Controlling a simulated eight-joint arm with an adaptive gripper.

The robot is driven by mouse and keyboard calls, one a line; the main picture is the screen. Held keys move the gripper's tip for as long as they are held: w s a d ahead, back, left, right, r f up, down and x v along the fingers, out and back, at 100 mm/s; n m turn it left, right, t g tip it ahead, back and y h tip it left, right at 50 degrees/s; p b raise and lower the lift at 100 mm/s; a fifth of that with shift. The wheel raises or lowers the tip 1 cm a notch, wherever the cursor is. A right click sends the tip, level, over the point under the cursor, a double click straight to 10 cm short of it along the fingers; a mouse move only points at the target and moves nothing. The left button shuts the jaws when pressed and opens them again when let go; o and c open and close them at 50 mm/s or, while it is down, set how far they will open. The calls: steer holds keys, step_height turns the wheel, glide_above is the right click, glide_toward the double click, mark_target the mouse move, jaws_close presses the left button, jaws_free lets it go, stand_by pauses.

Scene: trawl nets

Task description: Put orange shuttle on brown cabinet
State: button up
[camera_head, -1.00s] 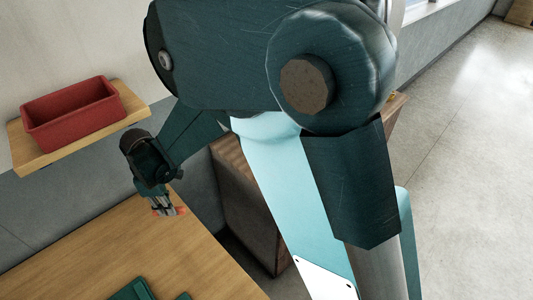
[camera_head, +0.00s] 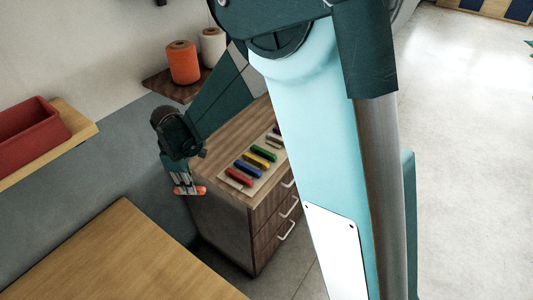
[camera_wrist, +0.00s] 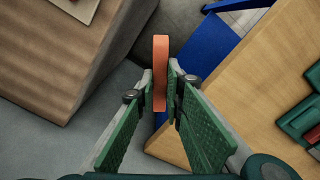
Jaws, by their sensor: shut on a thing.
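The orange shuttle (camera_wrist: 160,70) is held upright between the fingertips of my gripper (camera_wrist: 161,88) in the wrist view. In the head view, my gripper (camera_head: 187,190) hangs beside the near left side of the brown cabinet (camera_head: 225,224), with a bit of the orange shuttle (camera_head: 198,191) showing at its tips. The cabinet has several drawers with pale handles. The shuttle appears below the level of the cabinet top and apart from it. In the wrist view the cabinet (camera_wrist: 50,58) fills the upper left.
A board with several coloured pieces (camera_head: 229,176) lies on the cabinet top; bare wood shows left of it. A wooden table (camera_head: 120,262) stands at the lower left. A red bin (camera_head: 30,138) and a shelf with orange and white spools (camera_head: 184,62) are on the wall.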

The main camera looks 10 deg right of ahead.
steer(key=w+d+r+m, duration=0.1)
steer(key=w+d, duration=0.4)
steer(key=d, duration=0.1)
steer(key=w+d+r+m+p, duration=0.1)
steer(key=w+d, duration=0.4)
steer(key=d, duration=0.1)
steer(key=w+d+m+p, duration=0.1)
steer(key=w+d+m, duration=0.1)
steer(key=w+d, duration=0.3)
steer(key=shift+w+d+r, duration=0.4)
steer(key=shift+d, duration=0.3)
steer(key=w+d+r+m+p, duration=0.1)
steer(key=w+d, duration=0.3)
steer(key=d, duration=0.4)
steer(key=w+d+r+m+p, duration=0.1)
steer(key=w+d, duration=0.3)
steer(key=d, duration=0.4)
steer(key=shift+d+m, duration=0.35)
steer(key=shift+m, duration=0.15)
glide_above(270, 149)
steer(key=shift+w+d+f, duration=0.1)
steer(key=shift+w+f, duration=0.05)
steer(key=shift+f, duration=2.9)
steer(key=shift+f, duration=1.85)
steer(key=shift+f, duration=0.2)
steer(key=o, duration=0.8)
steer(key=shift+c, duration=0.2)
